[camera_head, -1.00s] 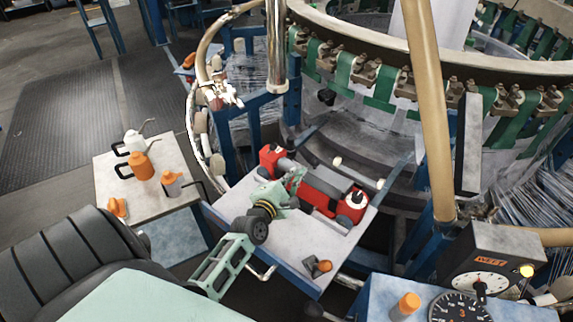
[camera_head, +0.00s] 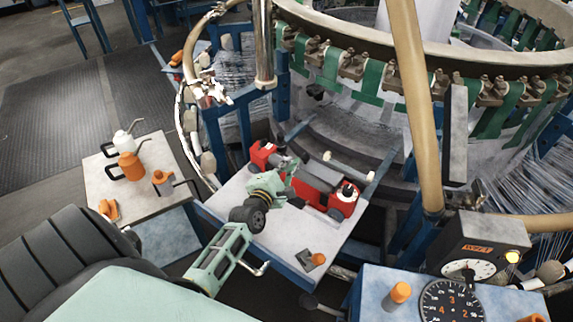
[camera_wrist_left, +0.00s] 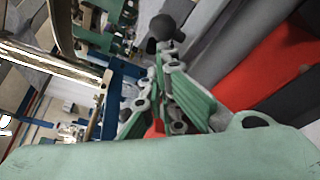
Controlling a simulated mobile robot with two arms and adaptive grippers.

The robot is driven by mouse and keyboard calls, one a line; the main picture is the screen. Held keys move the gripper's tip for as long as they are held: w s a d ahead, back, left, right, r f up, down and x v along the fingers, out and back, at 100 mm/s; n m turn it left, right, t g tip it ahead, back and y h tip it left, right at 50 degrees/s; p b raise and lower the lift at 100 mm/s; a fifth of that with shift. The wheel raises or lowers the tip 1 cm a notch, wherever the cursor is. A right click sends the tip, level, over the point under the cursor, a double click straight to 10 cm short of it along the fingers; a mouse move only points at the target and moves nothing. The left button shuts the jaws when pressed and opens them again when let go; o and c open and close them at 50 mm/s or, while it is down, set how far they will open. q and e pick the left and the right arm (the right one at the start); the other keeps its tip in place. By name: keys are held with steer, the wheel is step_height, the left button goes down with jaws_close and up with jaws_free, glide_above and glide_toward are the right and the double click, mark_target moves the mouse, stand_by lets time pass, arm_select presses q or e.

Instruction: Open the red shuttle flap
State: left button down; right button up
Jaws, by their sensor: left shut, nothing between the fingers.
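The red shuttle (camera_head: 324,193) lies on a pale table, with dark parts and a red left end block (camera_head: 262,151). My left gripper (camera_head: 288,170) is over the middle of the shuttle, shut and empty, hiding part of it. In the left wrist view the green fingers (camera_wrist_left: 175,95) are together, with a large red surface (camera_wrist_left: 285,62) and grey-black surfaces to their right. A black round knob (camera_wrist_left: 164,30) shows beyond the fingertips. I cannot tell which part is the flap or whether it stands open. Contact with the shuttle is unclear. My right gripper is not in view.
The pale table (camera_head: 272,238) has an orange-tipped item (camera_head: 313,261) near its front corner. A side table (camera_head: 135,195) at left holds oil cans and bottles. The loom ring (camera_head: 350,40) and a tan post (camera_head: 416,110) stand behind. A dial box (camera_head: 478,245) is at right.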

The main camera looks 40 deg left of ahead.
arm_select(q)
steer(key=shift+r, duration=0.25)
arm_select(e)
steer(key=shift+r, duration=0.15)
